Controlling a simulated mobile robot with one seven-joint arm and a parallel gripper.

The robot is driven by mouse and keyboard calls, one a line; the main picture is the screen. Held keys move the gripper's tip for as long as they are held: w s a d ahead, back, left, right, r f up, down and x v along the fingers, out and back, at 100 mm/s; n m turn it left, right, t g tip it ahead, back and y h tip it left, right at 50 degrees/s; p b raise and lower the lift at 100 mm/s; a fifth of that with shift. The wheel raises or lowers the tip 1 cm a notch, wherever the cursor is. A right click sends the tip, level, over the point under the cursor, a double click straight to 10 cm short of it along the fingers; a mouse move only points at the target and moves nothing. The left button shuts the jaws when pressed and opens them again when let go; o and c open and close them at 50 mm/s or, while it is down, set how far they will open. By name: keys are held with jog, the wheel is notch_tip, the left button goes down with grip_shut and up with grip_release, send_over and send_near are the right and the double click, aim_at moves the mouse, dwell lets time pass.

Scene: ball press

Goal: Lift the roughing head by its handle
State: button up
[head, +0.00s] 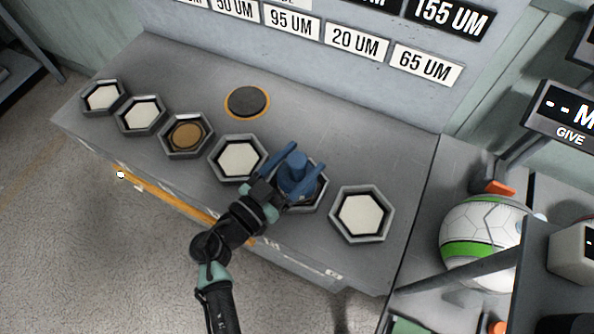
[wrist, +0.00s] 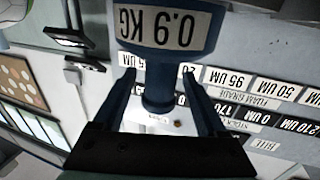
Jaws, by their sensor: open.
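A blue piece with a round upright handle (head: 293,164), the only handled one in view and apparently the roughing head, stands in a hexagonal holder (head: 318,201) right of the middle of the bench. In the wrist view its blue knob (wrist: 165,12) bears an upside-down "0.9 KG" label, with a narrower stem below. My gripper (head: 306,158) is open, with one blue finger on each side of the handle. In the wrist view the fingers (wrist: 158,72) flank the stem, with a gap at least on the right. The base of the piece is mostly hidden by my gripper.
White-padded hexagonal holders stand on both sides, the nearest at left (head: 239,158) and right (head: 362,212). Another holder has a brown disc (head: 187,133). A dark round pad (head: 247,101) lies behind on clear bench. A white and green ball (head: 484,228) is at right.

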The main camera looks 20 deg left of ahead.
jog(key=x, duration=0.2)
jog(key=shift+w+d, duration=0.1)
jog(key=shift+w, duration=0.2)
grip_shut()
dwell(1.0)
jog(key=shift+r, duration=0.15)
